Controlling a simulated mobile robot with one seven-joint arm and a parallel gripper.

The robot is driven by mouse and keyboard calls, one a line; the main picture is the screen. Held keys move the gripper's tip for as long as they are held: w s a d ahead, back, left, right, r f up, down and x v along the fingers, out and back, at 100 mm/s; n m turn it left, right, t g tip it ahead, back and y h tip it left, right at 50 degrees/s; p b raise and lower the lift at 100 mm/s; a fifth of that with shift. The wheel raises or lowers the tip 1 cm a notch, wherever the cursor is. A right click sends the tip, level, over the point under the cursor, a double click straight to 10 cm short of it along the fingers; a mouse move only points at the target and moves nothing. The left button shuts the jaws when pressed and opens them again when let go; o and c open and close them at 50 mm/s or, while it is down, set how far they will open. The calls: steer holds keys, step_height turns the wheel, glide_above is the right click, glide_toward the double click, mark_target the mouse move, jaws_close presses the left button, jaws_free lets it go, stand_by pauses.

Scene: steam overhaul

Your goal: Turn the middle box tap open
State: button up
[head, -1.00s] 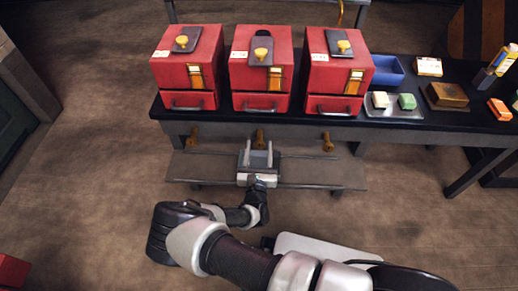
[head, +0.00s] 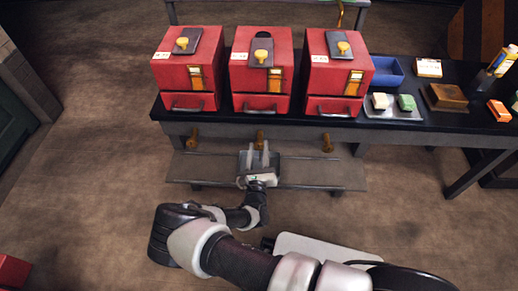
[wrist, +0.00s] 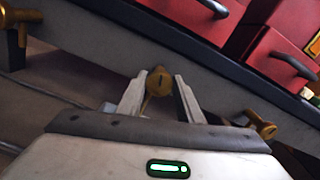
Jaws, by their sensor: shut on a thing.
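Three brass taps stick out of the bench's front edge, one below each red box. The middle box tap (head: 259,136) is below the middle red box (head: 261,68); it also shows in the wrist view (wrist: 158,80), between my fingers. My gripper (head: 261,148) reaches up to it from the front, and in the wrist view my gripper (wrist: 160,88) is shut on the tap, a finger on each side. The gripper is rolled, so the bench edge looks slanted there. The finger contact is partly hidden.
The left tap (head: 193,138) and right tap (head: 327,143) stand clear on either side. A lower shelf (head: 325,176) runs below the bench. A blue bin (head: 386,72) and a tray (head: 392,114) are on the right. The floor in front is mostly free.

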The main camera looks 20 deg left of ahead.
steer(key=n, duration=0.3)
steer(key=shift+f+n, duration=0.1)
steer(key=shift+n, duration=0.3)
steer(key=n, duration=0.3)
steer(key=shift+s+n, duration=0.1)
steer(key=shift+n, duration=0.2)
steer(key=n, duration=0.3)
steer(key=shift+f+n+b, duration=0.15)
steer(key=shift+n+b, duration=0.15)
steer(key=shift+b, duration=0.1)
steer(key=shift+n, duration=1.6)
steer(key=o, duration=1)
steer(key=shift+s+a, duration=0.1)
steer(key=p+v, duration=0.2)
steer(key=v, duration=1.5)
